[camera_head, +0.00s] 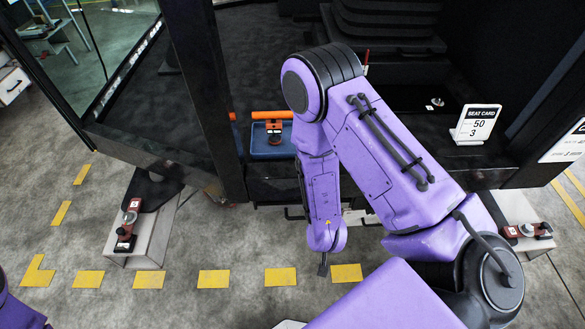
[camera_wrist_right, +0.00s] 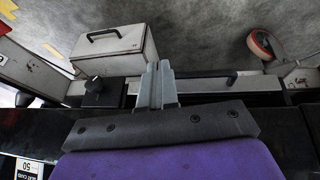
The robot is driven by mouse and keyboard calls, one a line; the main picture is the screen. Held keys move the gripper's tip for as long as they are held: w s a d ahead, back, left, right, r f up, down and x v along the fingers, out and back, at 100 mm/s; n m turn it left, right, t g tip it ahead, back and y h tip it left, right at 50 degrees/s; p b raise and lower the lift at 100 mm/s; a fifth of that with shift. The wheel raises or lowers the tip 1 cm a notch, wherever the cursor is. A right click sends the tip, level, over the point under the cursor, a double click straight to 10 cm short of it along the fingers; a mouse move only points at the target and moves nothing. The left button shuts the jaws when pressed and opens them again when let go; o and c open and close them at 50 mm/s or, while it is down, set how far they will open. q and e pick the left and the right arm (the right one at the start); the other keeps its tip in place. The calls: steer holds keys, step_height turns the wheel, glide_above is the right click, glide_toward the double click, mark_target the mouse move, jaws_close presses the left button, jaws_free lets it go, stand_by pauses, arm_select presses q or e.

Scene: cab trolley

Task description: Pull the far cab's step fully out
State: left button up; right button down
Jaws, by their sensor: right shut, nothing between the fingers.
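A dark cab (camera_head: 400,70) with a seat stands across the top of the head view. In the right wrist view a light grey box (camera_wrist_right: 116,62) with a black handle (camera_wrist_right: 104,35) stands out from below the sill; it looks like the step. In the head view my right arm hides most of it. My right gripper (camera_wrist_right: 157,85) is shut and empty, with the box beside it at the picture's left. In the head view only a small dark tip of the gripper (camera_head: 323,268) shows, above the floor. My left gripper is out of view.
A light side block (camera_head: 118,253) with red fittings stands at the left, another (camera_head: 545,246) at the right. A blue tray (camera_head: 262,148) and a seat card (camera_head: 475,125) sit in the cab. A red-rimmed wheel (camera_wrist_right: 263,45) shows low down. Floor around the yellow dashes is clear.

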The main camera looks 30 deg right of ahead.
steer(key=w+a+r+y, duration=0.1)
steer(key=w+a+r, duration=0.15)
steer(key=w, duration=0.25)
steer(key=w+a+r, duration=0.1)
steer(key=w+r, duration=0.2)
steer(key=w, duration=0.3)
arm_select(q)
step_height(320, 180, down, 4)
steer(key=b, duration=0.3)
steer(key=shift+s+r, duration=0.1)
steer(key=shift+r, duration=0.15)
arm_select(e)
steer(key=x, duration=0.9)
steer(key=shift+a+f+y, duration=0.3)
steer(key=shift+f, duration=0.15)
steer(key=shift+d, duration=0.15)
